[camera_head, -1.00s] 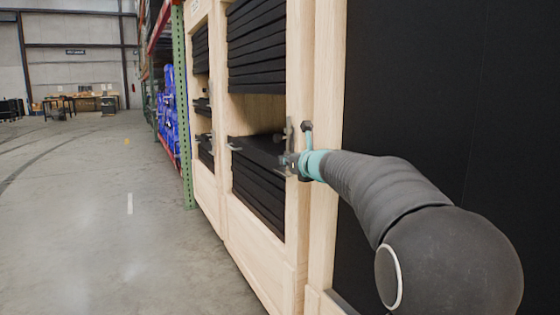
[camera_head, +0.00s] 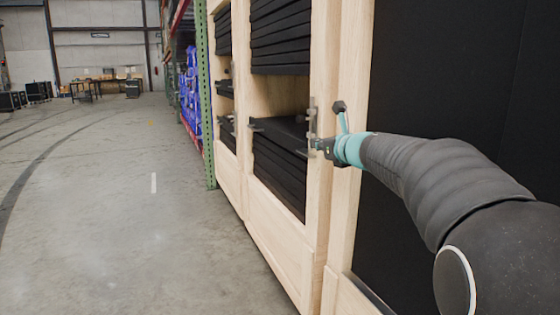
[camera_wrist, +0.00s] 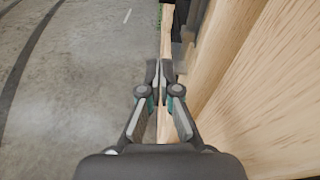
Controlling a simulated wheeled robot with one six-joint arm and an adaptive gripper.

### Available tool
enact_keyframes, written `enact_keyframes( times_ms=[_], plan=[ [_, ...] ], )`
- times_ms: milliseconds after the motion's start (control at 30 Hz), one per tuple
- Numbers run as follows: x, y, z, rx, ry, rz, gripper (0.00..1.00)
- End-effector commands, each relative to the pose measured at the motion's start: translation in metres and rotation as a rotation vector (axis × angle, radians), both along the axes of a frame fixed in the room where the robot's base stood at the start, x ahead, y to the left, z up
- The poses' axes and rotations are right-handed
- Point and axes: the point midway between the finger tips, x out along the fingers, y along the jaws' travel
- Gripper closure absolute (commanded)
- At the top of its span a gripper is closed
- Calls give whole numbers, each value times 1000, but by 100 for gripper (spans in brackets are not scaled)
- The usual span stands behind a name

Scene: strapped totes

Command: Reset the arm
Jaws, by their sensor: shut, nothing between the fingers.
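My arm reaches in from the right in the head view, with my gripper (camera_head: 316,147) at its far end in front of the wooden shelving frame. In the wrist view my gripper (camera_wrist: 158,78) is shut, its fingertips together with nothing visible between them. Its fingers overlap the edge of a pale wooden board in the picture; I cannot tell whether they touch it.
A wooden rack (camera_head: 325,60) with stacks of black totes (camera_head: 280,170) stands close on the right. A black panel (camera_head: 440,70) is behind my arm. A green post (camera_head: 206,110) and blue goods (camera_head: 191,90) are farther off. The concrete floor (camera_head: 90,210) at left is clear.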

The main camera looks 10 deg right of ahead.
Motion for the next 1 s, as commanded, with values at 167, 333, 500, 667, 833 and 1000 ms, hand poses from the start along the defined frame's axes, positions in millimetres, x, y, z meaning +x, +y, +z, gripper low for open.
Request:
enact_keyframes(
  times_ms=[167,333,500,667,833,1000],
  plan=[
    [-14,13,-51,-415,-11,161,100],
    [-71,30,-117,-920,-18,448,100],
    [-155,44,-164,-1363,-70,799,100],
    [-243,43,-196,-1717,-145,1155,100],
    [-326,31,-218,-1984,-212,1476,100],
    [-388,18,-226,-2162,-232,1663,100]
  ],
)
